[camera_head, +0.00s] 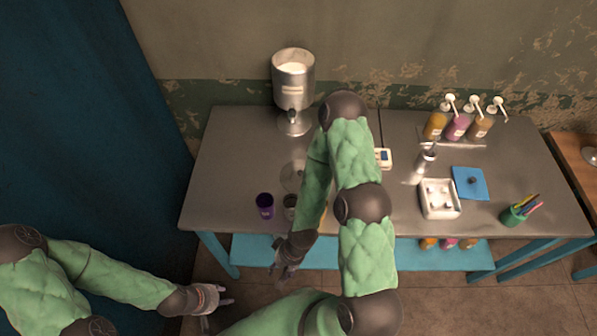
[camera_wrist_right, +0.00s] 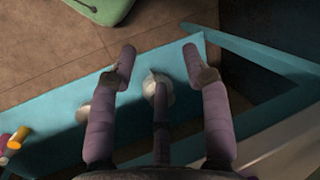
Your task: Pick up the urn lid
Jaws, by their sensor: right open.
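The steel urn (camera_head: 293,85) stands upright at the back left of the table, its top uncovered and white liquid inside. A pale round disc (camera_head: 292,174), possibly the urn lid, lies on the table in front of it, partly hidden by my right arm. My right gripper (camera_head: 281,270) hangs beyond the table's front edge, open and empty, its fingers spread in the right wrist view (camera_wrist_right: 158,62). A pale round object (camera_wrist_right: 158,90) shows beyond these fingers near the blue lower shelf; I cannot tell what it is. My left gripper (camera_head: 218,298) is low at left, away from the table.
A purple cup (camera_head: 265,205) and a small jar (camera_head: 290,206) stand near the front edge. Pump bottles (camera_head: 457,127), a white tray (camera_head: 439,199), a blue mat (camera_head: 463,190) and a green pen cup (camera_head: 513,216) are at right. The blue shelf (camera_head: 400,256) runs below.

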